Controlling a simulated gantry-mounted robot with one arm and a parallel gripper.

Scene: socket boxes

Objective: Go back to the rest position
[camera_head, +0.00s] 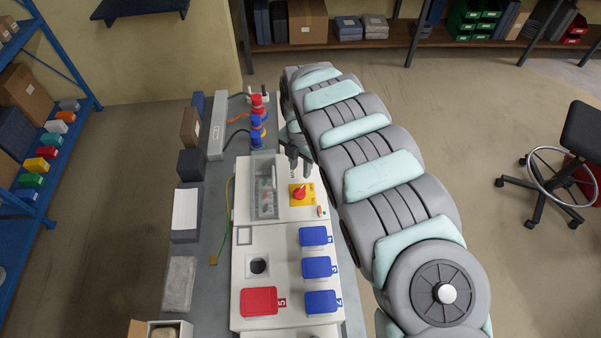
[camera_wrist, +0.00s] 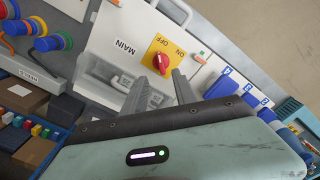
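My gripper (camera_head: 299,161) hangs above the back part of the white socket box (camera_head: 285,237), beside the red rotary switch. Its two grey fingers show in the wrist view (camera_wrist: 160,80), spread apart with nothing between them. The red switch (camera_head: 299,193) sits on a yellow plate (camera_head: 309,201) and also shows in the wrist view (camera_wrist: 161,64), beyond the fingertips. The plate reads ON and OFF, with MAIN on the box beside it. My arm reaches from the lower right towards the back, then to the gripper.
A clear-lidded compartment (camera_head: 264,186) lies left of the switch. Blue covers (camera_head: 318,267) and a red cover (camera_head: 259,302) sit on the front part. Red and blue plugs (camera_head: 257,122) stand at the back. Boxes (camera_head: 187,209) line the table's left side.

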